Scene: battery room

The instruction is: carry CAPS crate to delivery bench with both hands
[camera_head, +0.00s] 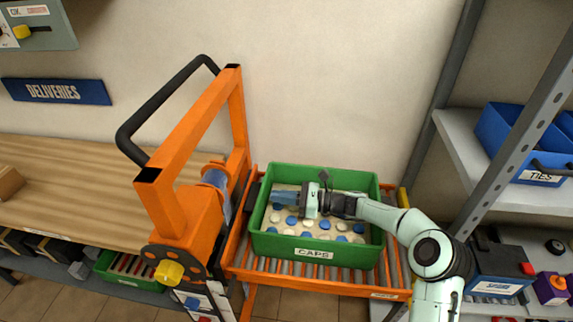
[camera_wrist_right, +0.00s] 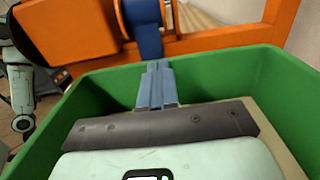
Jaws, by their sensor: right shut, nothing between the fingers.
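The green CAPS crate (camera_head: 314,254) sits upright on an orange-framed roller stand, with several white and blue round caps inside. Its green wall also shows in the right wrist view (camera_wrist_right: 215,72). My right gripper (camera_head: 276,197) reaches in from the right, over the crate's interior, with its fingers pointing at the left wall. In the right wrist view its blue fingers (camera_wrist_right: 157,68) are together and empty, close to that wall; I cannot tell whether they touch it. My left gripper is not in view. The wooden delivery bench (camera_head: 95,185) stands at the left under the DELIVERIES sign (camera_head: 56,91).
An orange frame with a black handle (camera_head: 170,100) stands between the bench and the roller stand (camera_head: 310,285). A shelf rack (camera_head: 520,140) with blue bins is at the right. A lower green crate (camera_head: 130,271) is under the bench. The bench's middle top is clear.

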